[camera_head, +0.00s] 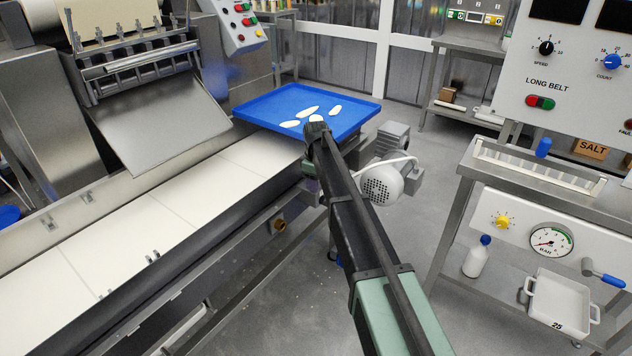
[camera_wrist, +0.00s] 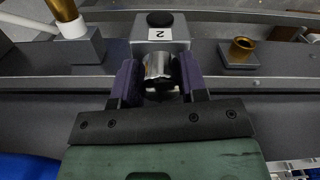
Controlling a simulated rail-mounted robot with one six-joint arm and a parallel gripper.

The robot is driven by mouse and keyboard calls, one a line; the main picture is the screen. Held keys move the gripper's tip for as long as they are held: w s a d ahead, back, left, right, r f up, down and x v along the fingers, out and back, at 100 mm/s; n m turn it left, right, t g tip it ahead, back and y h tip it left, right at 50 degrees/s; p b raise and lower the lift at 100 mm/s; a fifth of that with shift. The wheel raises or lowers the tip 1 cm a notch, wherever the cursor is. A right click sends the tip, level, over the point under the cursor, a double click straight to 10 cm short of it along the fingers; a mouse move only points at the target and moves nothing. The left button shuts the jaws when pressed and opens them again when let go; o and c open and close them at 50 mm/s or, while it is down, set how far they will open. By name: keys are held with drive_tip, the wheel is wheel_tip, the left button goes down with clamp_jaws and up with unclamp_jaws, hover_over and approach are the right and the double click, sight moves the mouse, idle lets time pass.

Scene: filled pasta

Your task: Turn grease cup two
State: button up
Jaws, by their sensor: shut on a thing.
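Grease cup two (camera_wrist: 157,68) shows in the wrist view as a shiny silver cylinder in front of a grey block (camera_wrist: 160,30) with a "2" label. My gripper (camera_wrist: 158,78) has its two dark purple fingers on either side of the cup, shut on it. The cup's lower part is hidden by the fingers and the gripper body. In the head view my dark arm reaches out towards the far end of the conveyor, and neither the cup nor my fingertips can be made out there.
A brass fitting (camera_wrist: 241,48) stands right of the cup on the rail, and another brass piece with a white collar (camera_wrist: 70,22) is at left. A blue tray (camera_head: 268,108) with several pale pieces lies at the conveyor's (camera_head: 185,205) end. A grey motor (camera_head: 383,184) sits close by my arm.

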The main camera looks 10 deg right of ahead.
drive_tip(key=shift+m, duration=0.3)
drive_tip(key=m, duration=0.9)
drive_tip(key=shift+m, duration=1.9)
drive_tip(key=shift+m, duration=0.3)
drive_tip(key=o, duration=0.9)
